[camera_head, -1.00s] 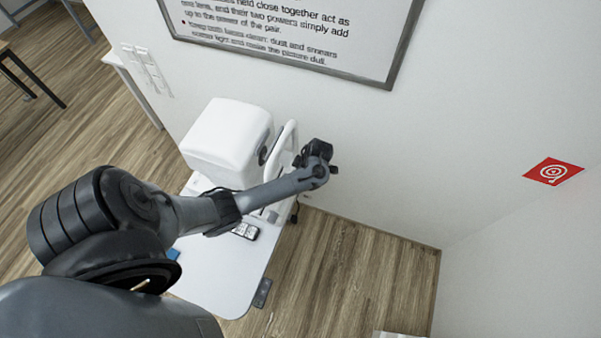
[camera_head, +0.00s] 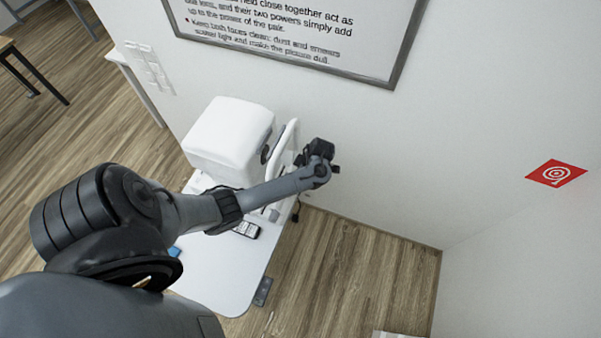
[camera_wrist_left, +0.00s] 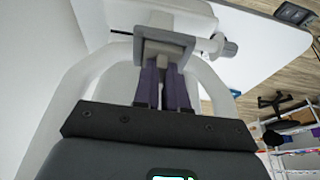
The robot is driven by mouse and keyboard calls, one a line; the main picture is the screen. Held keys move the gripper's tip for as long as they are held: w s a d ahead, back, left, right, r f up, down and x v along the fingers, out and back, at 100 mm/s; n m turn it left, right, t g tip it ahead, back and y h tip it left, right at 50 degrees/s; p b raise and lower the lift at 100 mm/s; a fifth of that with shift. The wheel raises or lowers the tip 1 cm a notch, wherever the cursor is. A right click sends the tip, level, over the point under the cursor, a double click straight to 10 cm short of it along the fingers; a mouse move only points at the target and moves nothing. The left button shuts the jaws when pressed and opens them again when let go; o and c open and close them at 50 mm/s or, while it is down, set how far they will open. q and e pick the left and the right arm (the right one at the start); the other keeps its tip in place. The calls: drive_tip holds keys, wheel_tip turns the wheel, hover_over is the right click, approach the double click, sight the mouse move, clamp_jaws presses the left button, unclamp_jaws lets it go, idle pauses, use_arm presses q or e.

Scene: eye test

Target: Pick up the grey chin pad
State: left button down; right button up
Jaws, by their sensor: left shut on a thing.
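The grey chin pad (camera_wrist_left: 184,42) is at the top middle of the left wrist view, in front of the white frame of the eye-test machine. The purple fingers of my left gripper (camera_wrist_left: 164,68) are close together and shut on it. Whether the pad is lifted off its support is hard to tell. In the head view my left gripper (camera_head: 318,158) is beside the machine's white frame (camera_head: 284,143); its fingers and the pad cannot be made out there. My right gripper is in neither view.
The white machine (camera_head: 228,135) stands on a white table (camera_head: 215,285). A dark handheld device (camera_head: 246,230) and a blue item (camera_head: 174,252) lie on the table. A wall with a framed text board (camera_head: 392,70) is close behind. Floor to the right is clear.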

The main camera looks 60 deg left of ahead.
use_arm(q)
drive_tip(key=shift+r+p, duration=1)
drive_tip(key=shift+r, duration=0.95)
